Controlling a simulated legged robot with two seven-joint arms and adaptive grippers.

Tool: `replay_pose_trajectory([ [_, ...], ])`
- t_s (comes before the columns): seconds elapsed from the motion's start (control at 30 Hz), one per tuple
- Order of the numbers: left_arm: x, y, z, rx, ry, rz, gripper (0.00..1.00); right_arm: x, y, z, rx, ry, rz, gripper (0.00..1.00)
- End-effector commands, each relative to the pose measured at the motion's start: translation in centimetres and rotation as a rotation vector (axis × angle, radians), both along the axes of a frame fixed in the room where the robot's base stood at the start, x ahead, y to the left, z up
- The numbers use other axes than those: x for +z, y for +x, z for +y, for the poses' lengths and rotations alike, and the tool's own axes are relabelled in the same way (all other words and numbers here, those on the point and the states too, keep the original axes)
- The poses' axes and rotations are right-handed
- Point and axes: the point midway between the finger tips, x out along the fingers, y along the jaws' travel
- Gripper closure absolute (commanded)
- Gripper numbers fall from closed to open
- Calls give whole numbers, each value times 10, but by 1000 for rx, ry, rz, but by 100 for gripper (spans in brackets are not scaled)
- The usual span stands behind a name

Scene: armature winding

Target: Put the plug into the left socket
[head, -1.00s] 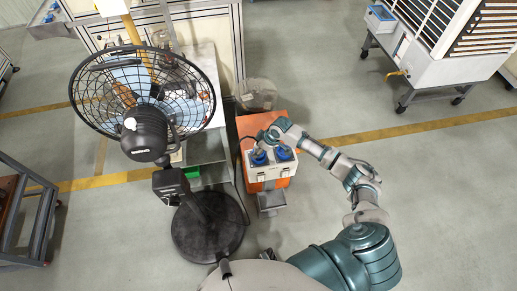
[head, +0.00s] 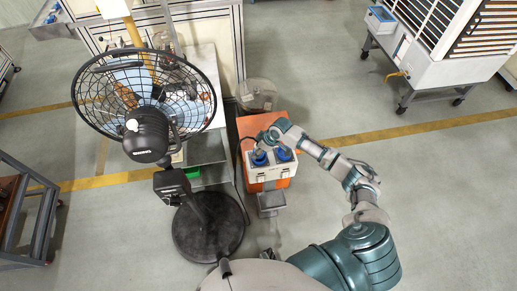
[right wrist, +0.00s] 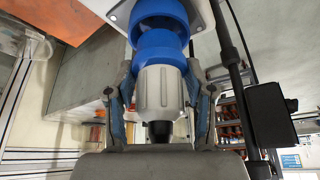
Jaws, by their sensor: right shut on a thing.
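The white socket box (head: 271,172) has two blue sockets on it, the left socket (head: 259,158) and the right socket (head: 284,153). My right gripper (head: 262,146) is at the left socket. In the right wrist view, my right gripper (right wrist: 160,100) is shut on the plug (right wrist: 158,90), which has a pale grey body and a blue collar. The collar faces a blue socket (right wrist: 160,10) and lies at its mouth, roughly in line with it. I cannot tell how deep the plug sits. My left gripper is not in view.
The box stands on an orange surface (head: 283,124). A black fan (head: 146,140) on a round base (head: 208,232) stands close on the left. A cable (head: 239,172) runs between fan and box. Clear floor lies to the right, with a wheeled unit (head: 436,72) at the back.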

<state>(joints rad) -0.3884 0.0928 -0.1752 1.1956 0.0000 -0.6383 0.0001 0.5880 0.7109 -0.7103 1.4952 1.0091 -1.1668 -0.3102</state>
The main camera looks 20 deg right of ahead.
Motion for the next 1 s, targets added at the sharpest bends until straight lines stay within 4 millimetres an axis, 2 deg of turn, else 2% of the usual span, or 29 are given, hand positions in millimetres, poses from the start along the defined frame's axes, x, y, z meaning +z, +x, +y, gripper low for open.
replay_pose_trajectory([
  [0.5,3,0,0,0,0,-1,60,0,0,0,0,0,0,90],
  [1.0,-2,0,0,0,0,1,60,-10,0,0,0,1,-1,90],
])
